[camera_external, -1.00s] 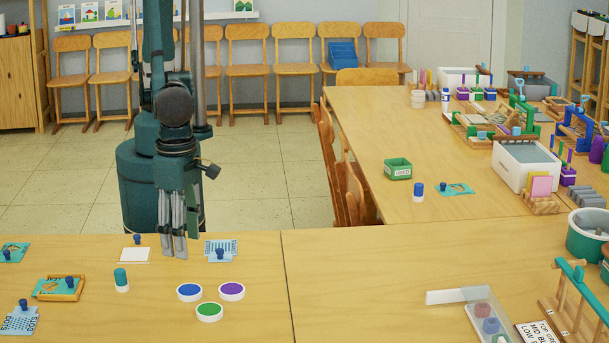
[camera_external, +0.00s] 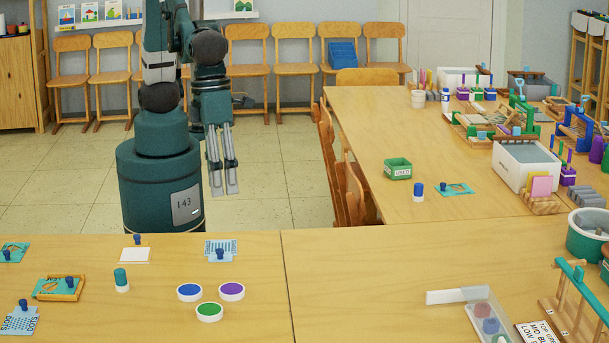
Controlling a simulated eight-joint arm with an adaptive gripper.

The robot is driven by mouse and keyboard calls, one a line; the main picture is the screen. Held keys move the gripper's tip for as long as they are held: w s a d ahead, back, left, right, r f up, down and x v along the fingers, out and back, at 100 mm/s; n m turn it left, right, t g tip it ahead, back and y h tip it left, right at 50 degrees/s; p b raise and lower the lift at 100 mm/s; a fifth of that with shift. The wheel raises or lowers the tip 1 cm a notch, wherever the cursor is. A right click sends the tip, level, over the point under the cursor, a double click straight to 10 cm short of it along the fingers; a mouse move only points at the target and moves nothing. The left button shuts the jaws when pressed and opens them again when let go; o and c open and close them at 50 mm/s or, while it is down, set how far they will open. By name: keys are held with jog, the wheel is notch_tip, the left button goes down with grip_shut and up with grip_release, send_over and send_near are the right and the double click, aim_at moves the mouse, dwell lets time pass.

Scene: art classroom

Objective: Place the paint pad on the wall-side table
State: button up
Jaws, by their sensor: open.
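Three round pads with white rims sit together on the near table (camera_external: 255,262): a blue pad (camera_external: 190,292), a purple pad (camera_external: 232,291) and a green pad (camera_external: 209,311). I cannot tell which one the task names. Another long table (camera_external: 405,125) stretches back on the right toward the wall; I cannot tell for sure that it is the wall-side table. My gripper (camera_external: 224,190) points down, open and empty, in the air beyond the near table's back edge, apart from the pads.
A teal-capped bottle (camera_external: 121,281), a white card (camera_external: 135,255) and stencil cards with blue knobs lie around the pads. A green box (camera_external: 398,169) stands on the right table, whose right side is crowded. Chairs (camera_external: 340,165) line its left side.

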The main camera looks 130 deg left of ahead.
jog(key=s+a+r+n+t, duration=0.1)
jog(key=s+a+r+n, duration=0.3)
jog(key=a+n, duration=0.3)
jog(key=s+a+r+n+t, duration=0.2)
jog(key=s+a+r+n, duration=0.15)
jog(key=a, duration=0.55)
jog(key=s+a+r+n+t, duration=0.1)
jog(key=s+a+n+t, duration=0.1)
jog(key=s+a+n, duration=0.8)
jog(key=a+n, duration=0.2)
jog(key=n, duration=0.1)
jog(key=shift+s+a+r+t+y, duration=0.15)
jog(key=shift+a+r+t+y, duration=0.15)
jog(key=shift+a+r+y, duration=0.1)
